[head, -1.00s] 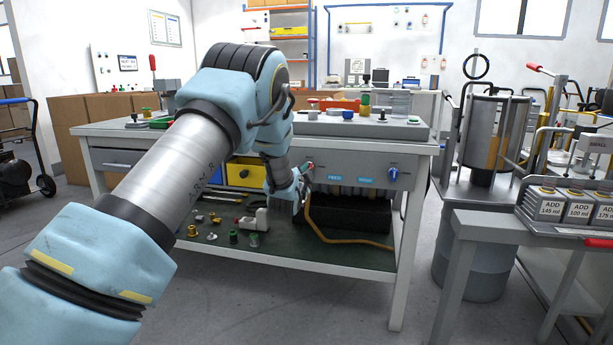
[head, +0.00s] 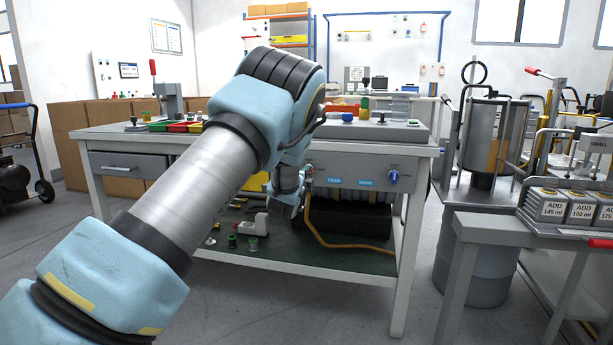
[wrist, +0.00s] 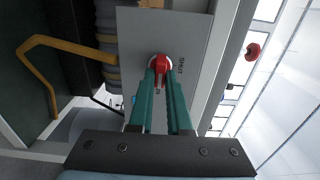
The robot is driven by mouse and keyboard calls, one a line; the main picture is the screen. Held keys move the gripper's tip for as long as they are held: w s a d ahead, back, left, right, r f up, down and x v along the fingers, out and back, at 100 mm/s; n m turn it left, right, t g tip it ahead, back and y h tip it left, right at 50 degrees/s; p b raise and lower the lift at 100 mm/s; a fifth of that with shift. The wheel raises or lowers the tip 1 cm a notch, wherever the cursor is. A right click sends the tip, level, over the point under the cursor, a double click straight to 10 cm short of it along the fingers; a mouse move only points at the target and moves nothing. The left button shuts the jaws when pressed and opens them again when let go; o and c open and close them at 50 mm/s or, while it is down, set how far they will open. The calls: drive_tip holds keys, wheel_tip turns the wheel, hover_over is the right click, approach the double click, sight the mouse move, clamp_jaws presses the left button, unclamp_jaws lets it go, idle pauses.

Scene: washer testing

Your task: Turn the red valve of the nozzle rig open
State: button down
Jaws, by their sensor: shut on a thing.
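The red valve (wrist: 160,62) sits on the grey panel (wrist: 135,35) of the nozzle rig in the wrist view. The word SHUT is printed to its right, and a second marking below it is partly hidden by the fingers. My gripper (wrist: 160,77) has its teal fingertips on both sides of the red handle and is shut on it. In the head view my gripper (head: 304,187) is at the front panel (head: 345,175) under the bench top, largely behind my arm. The valve is hardly visible there.
A blue knob (head: 393,175) is on the panel's right side. An orange hose (head: 335,238) runs down to the lower shelf (head: 300,262), where small fittings lie. A table with ADD boxes (head: 552,205) stands at the right. The floor in front is clear.

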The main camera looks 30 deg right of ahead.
idle(0.3)
drive_tip(key=c, duration=0.9)
unclamp_jaws()
drive_tip(key=shift+o, duration=0.2)
drive_tip(key=shift+s, duration=0.1)
drive_tip(key=p+v, duration=0.1)
drive_tip(key=v, duration=0.9)
drive_tip(key=shift+s+a, duration=0.25)
drive_tip(key=shift+a, duration=0.05)
